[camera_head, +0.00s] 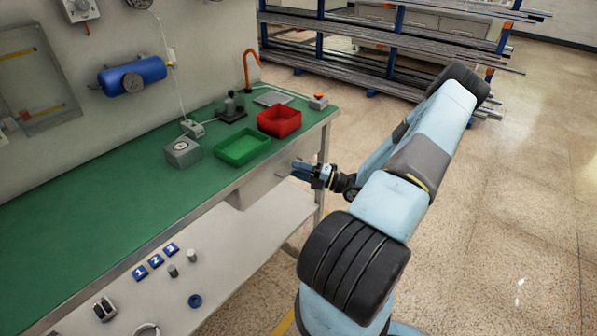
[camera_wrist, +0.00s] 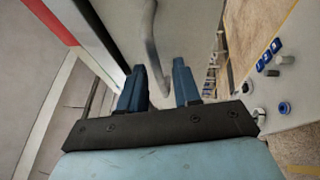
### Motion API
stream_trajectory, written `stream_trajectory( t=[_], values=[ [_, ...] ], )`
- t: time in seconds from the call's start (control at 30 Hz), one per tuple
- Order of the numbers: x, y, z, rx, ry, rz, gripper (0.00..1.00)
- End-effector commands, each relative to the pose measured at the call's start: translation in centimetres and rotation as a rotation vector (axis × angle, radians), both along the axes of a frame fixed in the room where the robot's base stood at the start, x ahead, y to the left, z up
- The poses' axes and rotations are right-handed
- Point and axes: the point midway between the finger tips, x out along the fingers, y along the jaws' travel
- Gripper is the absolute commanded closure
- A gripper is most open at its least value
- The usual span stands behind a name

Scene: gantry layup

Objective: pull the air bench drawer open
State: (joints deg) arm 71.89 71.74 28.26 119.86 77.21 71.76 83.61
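The air bench drawer (camera_head: 258,188) is a pale grey box under the green bench top, near the bench's right end. Its front appears as a light panel in the wrist view (camera_wrist: 195,30). A grey curved bar handle (camera_wrist: 150,40) stands on that panel. My gripper (camera_head: 298,170) is at the drawer front. In the wrist view its two blue fingers (camera_wrist: 160,68) are apart, and the lower end of the handle shows in the gap between them. I cannot tell whether either finger touches the handle.
A white lower shelf (camera_head: 240,255) carries small parts. A bench leg (camera_head: 321,205) stands close to my gripper. The floor (camera_head: 500,220) right of my arm is clear.

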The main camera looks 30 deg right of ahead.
Motion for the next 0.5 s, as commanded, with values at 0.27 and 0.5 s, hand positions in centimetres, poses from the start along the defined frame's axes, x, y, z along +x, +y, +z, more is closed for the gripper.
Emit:
stream_trajectory(
  t=[0.27,0.5],
  values=[
    [-0.01,-0.03,0.00,0.000,0.000,0.000,0.95],
    [-0.02,-0.04,-0.06,-0.001,0.001,0.000,1.00]
  ],
)
